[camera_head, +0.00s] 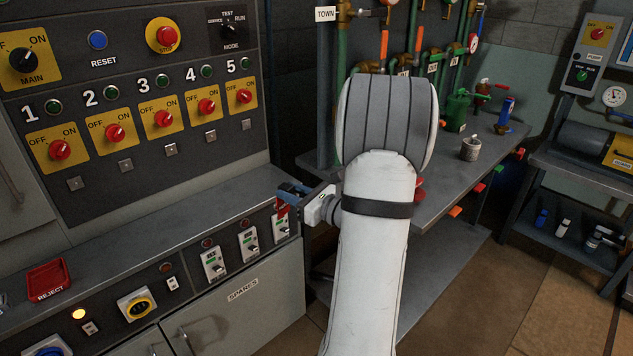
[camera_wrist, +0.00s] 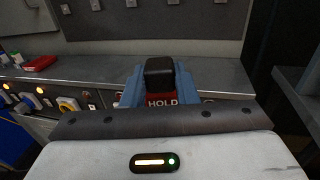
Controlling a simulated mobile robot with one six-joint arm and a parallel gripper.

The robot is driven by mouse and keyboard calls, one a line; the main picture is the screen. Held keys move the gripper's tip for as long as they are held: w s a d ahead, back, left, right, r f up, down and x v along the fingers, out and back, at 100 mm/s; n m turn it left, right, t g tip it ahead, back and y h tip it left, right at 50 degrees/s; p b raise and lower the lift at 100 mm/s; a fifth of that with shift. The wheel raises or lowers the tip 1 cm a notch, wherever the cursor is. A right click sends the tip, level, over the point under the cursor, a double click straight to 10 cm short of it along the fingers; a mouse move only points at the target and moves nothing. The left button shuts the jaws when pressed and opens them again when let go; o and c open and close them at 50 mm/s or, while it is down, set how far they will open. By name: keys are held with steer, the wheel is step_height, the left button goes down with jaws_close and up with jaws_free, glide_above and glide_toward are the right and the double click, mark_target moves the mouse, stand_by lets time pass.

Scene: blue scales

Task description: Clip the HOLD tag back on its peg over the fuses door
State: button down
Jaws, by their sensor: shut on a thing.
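My gripper (camera_head: 292,192) is at the right end of the grey console, close to its front edge. In the wrist view its two blue fingers (camera_wrist: 158,84) are shut on the HOLD tag (camera_wrist: 162,101), a red tag with white letters and a black block (camera_wrist: 159,70) at its top. In the head view only a small red part of the tag (camera_head: 281,208) shows below the fingers. No door marked fuses can be read; the cabinet door in view says SPARES (camera_head: 243,289). I cannot make out the tag's peg, and my arm hides part of the scene.
The console ledge (camera_head: 190,205) is mostly clear, with a red REJECT tray (camera_head: 50,279) at its left. Switches line the front face below. A switch panel (camera_head: 130,90) rises behind. A workbench (camera_head: 455,185) with pipes stands to the right.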

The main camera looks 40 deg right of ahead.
steer(key=w+a+f+n+g+y, duration=0.1)
steer(key=a+f+n+g+y, duration=0.1)
steer(key=a, duration=0.6)
steer(key=w+a+f+n+g+y, duration=0.2)
steer(key=a+f+n+y, duration=0.1)
steer(key=a+f, duration=0.4)
steer(key=w+a+f+n+g+y, duration=0.1)
steer(key=a+f+y, duration=0.3)
steer(key=a, duration=0.5)
steer(key=shift+w+a+f+n+g, duration=0.2)
steer(key=shift+w+f+n+g, duration=0.2)
steer(key=shift+n+g, duration=0.35)
steer(key=shift+d, duration=0.1)
